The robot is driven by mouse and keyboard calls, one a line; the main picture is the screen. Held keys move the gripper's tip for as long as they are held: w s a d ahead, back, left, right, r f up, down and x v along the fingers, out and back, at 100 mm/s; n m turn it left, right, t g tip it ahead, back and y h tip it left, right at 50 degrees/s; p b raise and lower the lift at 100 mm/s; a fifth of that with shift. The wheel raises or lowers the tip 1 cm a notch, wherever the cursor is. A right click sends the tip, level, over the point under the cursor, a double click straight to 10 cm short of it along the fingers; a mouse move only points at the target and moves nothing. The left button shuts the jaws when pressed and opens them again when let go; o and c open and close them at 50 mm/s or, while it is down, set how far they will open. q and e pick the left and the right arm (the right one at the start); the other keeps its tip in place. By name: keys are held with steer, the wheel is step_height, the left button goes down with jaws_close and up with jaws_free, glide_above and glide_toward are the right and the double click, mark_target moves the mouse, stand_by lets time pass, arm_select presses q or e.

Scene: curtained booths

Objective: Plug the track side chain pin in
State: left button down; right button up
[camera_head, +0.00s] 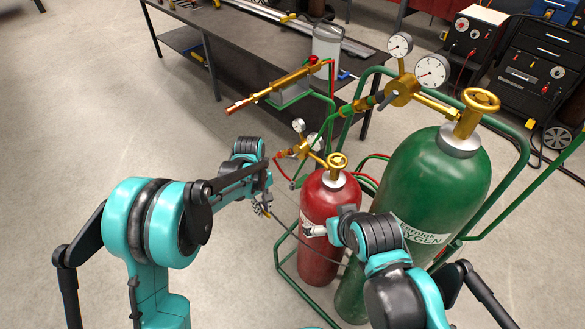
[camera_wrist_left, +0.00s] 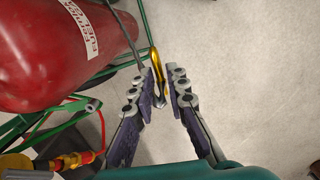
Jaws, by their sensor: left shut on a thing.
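My left gripper (camera_head: 262,209) is low beside the left of the red cylinder (camera_head: 318,215). In the left wrist view its jaws (camera_wrist_left: 166,78) are close together around a small gold and silver piece (camera_wrist_left: 154,62), which looks like the chain pin. A thin dark line, perhaps the chain, runs from there toward the cylinders; its far end is hidden. The green cart frame (camera_head: 288,272) holds the red cylinder and the big green oxygen cylinder (camera_head: 435,190). The pin's socket cannot be made out. My right arm stands before the cylinders; its fingers (camera_head: 338,228) are not clear.
A brass torch (camera_head: 280,86) and gauges (camera_head: 432,71) with hoses rise above the cart. A dark workbench (camera_head: 215,45) stands behind. Black welding machines (camera_head: 473,35) stand at the back right. The floor (camera_head: 80,120) at the left is clear.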

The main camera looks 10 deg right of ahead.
arm_select(q)
steer(key=w+d+f+n+t+h+b, duration=0.2)
steer(key=w+d+n+t+h, duration=0.2)
steer(key=w+n, duration=0.5)
steer(key=w+d+f+n+t+h+b, duration=0.1)
steer(key=w+d+n+t+h+b, duration=0.1)
steer(key=w+d+n+t+h, duration=0.3)
steer(key=w+d+n+h, duration=0.2)
steer(key=w+n+h, duration=0.1)
steer(key=n, duration=0.1)
steer(key=shift+w+d+f+n+b, duration=0.2)
steer(key=shift+w+f+n+b, duration=0.1)
steer(key=shift+w+f+b, duration=0.1)
steer(key=shift+s+r, duration=0.1)
steer(key=shift+r, duration=0.05)
steer(key=shift+f+b, duration=1.45)
steer(key=shift+f, duration=1.35)
steer(key=shift+f, duration=2)
